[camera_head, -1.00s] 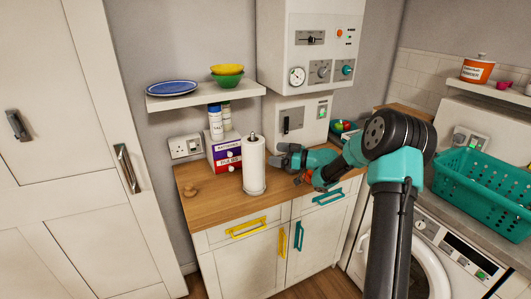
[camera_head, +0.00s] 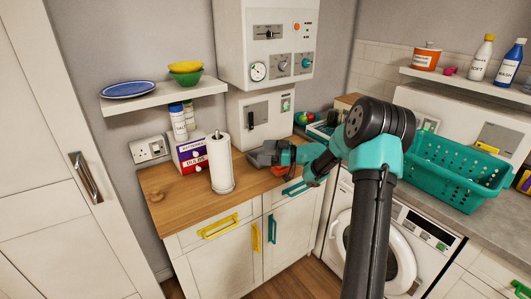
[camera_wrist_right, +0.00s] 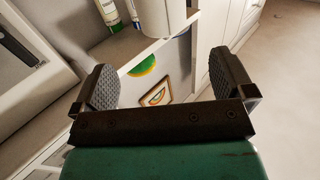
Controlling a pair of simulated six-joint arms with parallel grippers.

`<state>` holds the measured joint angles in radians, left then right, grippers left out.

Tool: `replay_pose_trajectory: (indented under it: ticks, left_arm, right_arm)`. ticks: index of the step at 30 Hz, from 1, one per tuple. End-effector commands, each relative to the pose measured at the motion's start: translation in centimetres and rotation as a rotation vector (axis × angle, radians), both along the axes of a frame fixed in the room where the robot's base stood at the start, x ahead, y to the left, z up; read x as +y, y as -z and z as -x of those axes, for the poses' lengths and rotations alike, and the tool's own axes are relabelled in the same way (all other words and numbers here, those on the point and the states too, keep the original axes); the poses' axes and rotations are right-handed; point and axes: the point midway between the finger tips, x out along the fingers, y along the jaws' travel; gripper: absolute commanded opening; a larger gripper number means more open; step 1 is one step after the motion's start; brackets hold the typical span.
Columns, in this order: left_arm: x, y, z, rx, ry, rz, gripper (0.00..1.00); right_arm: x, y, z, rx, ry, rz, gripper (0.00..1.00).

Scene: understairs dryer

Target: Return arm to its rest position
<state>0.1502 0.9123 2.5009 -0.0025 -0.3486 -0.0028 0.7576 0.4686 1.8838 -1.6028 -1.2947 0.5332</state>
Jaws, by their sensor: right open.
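My right arm comes in from the lower right in the head view. Its gripper (camera_head: 262,155) is over the wooden counter (camera_head: 185,205), just right of the white paper roll (camera_head: 220,163). In the right wrist view the two dark, ridged fingers of this gripper (camera_wrist_right: 165,78) stand wide apart. Nothing is between them in their grip; a pale surface shows beyond. The gap between gripper and counter is hard to judge in the head view. My left gripper is in neither view.
A white control box (camera_head: 268,115) is behind the gripper. A shelf (camera_head: 165,98) with a blue plate (camera_head: 129,89) and bowls (camera_head: 186,75) is above left. A teal basket (camera_head: 455,172) stands right of my arm, on the worktop above the washing machine (camera_head: 385,245).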

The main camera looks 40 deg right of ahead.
Motion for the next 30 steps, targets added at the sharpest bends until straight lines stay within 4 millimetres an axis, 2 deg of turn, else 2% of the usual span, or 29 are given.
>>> replay_pose_trajectory:
  ticks: [20, 26, 30]
  left_arm:
    - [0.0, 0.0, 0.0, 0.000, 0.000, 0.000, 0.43]
    - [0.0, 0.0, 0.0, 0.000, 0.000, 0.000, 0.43]
    - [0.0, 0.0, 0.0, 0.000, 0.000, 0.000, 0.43]
  right_arm:
    - [-0.3, 0.3, -0.2, 0.011, 0.027, -0.007, 1.00]
    - [-2.4, 2.9, -0.7, 0.089, 0.204, -0.057, 1.00]
    - [-4.7, 6.5, -0.4, 0.209, 0.403, -0.120, 1.00]
